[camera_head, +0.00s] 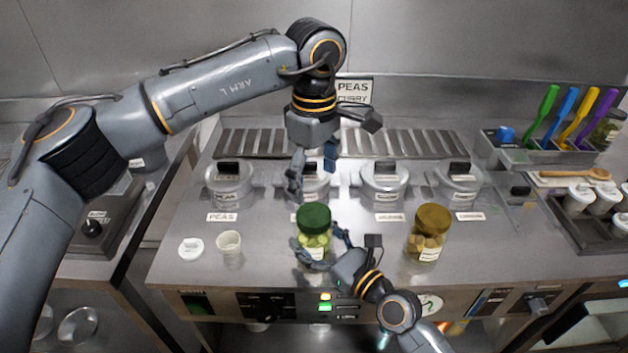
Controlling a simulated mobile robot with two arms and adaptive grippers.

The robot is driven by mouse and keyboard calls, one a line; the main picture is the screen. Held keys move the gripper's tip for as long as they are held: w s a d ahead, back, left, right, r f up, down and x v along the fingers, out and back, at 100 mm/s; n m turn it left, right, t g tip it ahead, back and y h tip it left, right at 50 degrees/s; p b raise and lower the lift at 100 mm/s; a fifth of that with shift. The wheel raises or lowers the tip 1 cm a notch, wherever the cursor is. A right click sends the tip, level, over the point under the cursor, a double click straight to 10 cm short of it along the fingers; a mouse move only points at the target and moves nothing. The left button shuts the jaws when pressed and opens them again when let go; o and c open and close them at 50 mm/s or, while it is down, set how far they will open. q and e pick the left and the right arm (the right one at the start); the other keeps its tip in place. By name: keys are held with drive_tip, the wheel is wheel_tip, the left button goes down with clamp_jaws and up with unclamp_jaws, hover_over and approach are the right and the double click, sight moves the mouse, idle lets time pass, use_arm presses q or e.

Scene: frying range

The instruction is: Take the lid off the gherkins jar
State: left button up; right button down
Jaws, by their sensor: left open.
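The jar with a green lid (314,217) and pale green contents (313,241) stands upright on the steel counter; I take it for the gherkins jar, though its label is too small to read. The lid sits on the jar. My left gripper (312,176) points down above and behind the lid in the picture, open and empty, its fingers apart. My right gripper (318,244) comes in from the lower right. Its fingers lie on both sides of the jar body, below the lid, and seem shut on it; the exact contact is partly hidden.
A second jar with a brown-gold lid (432,219) stands to the right. A white cup (229,242) and a small white lid (190,248) stand to the left. Several lidded pots (386,182) line the back. Coloured-handled utensils (566,117) stand at the back right.

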sight(314, 214)
use_arm(q)
drive_tip(key=m, duration=1.1)
drive_tip(key=shift+m, duration=0.3)
drive_tip(key=m, duration=0.3)
drive_tip(key=shift+m, duration=0.4)
drive_tip(key=shift+f, duration=4)
drive_tip(key=shift+c, duration=0.2)
